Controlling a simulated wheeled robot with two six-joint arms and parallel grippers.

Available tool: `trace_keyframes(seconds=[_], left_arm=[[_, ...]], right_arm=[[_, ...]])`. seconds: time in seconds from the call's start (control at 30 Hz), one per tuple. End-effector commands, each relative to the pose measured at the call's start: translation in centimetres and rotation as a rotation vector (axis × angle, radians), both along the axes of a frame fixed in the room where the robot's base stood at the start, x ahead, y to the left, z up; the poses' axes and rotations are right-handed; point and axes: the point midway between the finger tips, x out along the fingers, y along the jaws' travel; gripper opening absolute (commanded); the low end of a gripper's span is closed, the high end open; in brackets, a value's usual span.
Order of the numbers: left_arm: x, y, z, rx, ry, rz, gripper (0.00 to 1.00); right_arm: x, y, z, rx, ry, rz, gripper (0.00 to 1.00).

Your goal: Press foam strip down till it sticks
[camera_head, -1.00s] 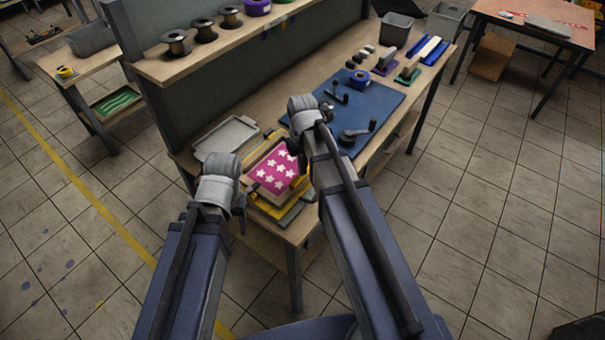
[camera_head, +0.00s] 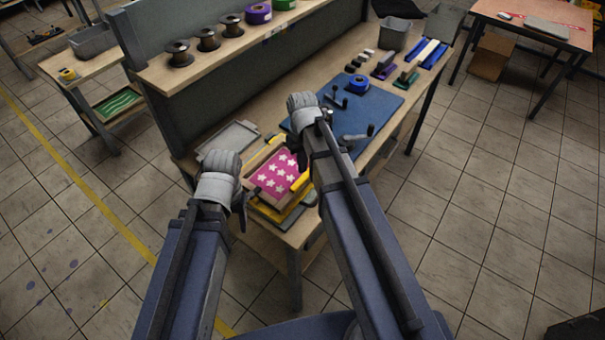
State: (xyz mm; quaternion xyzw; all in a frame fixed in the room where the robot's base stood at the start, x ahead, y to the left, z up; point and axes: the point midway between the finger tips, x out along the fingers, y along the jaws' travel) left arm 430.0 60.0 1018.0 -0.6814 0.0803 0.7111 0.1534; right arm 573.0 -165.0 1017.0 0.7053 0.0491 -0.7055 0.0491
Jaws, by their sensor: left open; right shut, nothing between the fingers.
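A pink sheet with white stars (camera_head: 277,172) lies in a yellow-and-wood frame on the near end of the workbench. My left gripper (camera_head: 241,210) is at the left edge of this frame, with its dark fingers open. My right gripper (camera_head: 302,158) is shut and empty at the frame's upper right corner, next to the blue mat (camera_head: 383,101). Both wrists hide much of the fingers, and contact with the frame cannot be told. I cannot make out a foam strip for certain.
A grey tray (camera_head: 230,138) lies behind the frame. A blue tape roll (camera_head: 359,83) and dark hand tools are on the mat. Spools stand on the raised shelf (camera_head: 215,56). Stamp-like blocks, blue and white bars (camera_head: 430,52) and a grey bin (camera_head: 395,31) are at the far end.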

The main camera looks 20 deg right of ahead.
Motion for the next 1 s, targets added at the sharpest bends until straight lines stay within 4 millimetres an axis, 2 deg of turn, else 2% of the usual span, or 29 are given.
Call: trace_keyframes(seconds=[0.03, 0.4, 0.77, 0.87, 1.0], left_arm=[[0.0, 0.0, 1.0, 0.000, 0.000, 0.000, 0.59], [0.0, 0.0, 4.3, -0.001, 0.000, 0.003, 0.59], [0.0, 0.0, 4.0, -0.001, 0.000, 0.004, 0.59], [0.0, 0.0, 2.7, -0.001, 0.000, 0.003, 0.59], [0.0, 0.0, 0.4, 0.000, 0.000, 0.002, 0.59]], right_arm=[[0.0, 0.0, 1.0, 0.000, 0.000, 0.000, 0.00], [0.0, 0.0, 4.3, 0.000, 0.000, 0.000, 0.00], [-0.3, 0.3, 4.0, -0.002, 0.001, 0.005, 0.00], [-2.6, 2.4, 2.7, -0.013, 0.008, 0.035, 0.00], [-7.8, 6.5, 0.4, -0.050, 0.022, 0.105, 0.00]])
